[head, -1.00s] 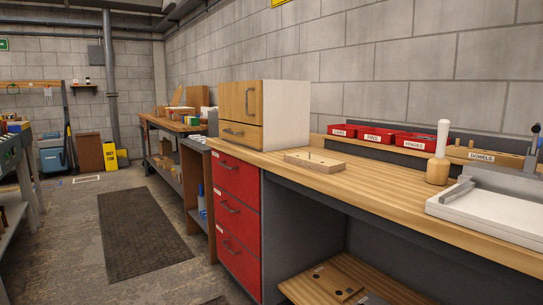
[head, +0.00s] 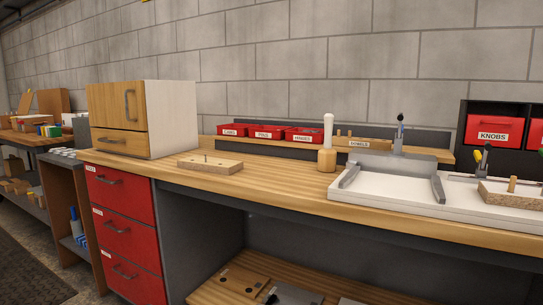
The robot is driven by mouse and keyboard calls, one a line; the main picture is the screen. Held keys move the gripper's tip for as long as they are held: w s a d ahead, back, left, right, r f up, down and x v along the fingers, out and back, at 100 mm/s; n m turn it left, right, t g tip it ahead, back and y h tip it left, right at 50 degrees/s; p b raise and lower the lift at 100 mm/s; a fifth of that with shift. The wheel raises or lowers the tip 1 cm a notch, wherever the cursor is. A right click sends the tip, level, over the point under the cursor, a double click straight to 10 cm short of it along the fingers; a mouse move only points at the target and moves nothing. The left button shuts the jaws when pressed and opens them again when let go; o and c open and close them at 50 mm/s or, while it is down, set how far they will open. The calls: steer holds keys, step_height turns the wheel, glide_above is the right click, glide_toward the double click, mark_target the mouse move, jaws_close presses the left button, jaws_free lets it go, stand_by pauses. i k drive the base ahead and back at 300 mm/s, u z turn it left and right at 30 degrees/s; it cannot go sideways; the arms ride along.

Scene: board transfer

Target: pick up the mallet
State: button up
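The mallet (head: 327,145) stands upright on the wooden workbench (head: 268,178), its pale handle pointing up and its round wooden head resting on the top. It stands just left of the white tray, apart from it, in front of the red bins. My gripper is not in the head view, so its state and its distance from the mallet are hidden.
A white tray (head: 397,198) with grey fittings lies right of the mallet. A drilled wooden board (head: 210,164) lies to its left. Red bins (head: 267,133) line the back shelf. A wooden cabinet (head: 118,119) stands at the left end. The bench between board and mallet is clear.

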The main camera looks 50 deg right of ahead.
mark_target(327, 156)
steer(key=z, duration=1.7)
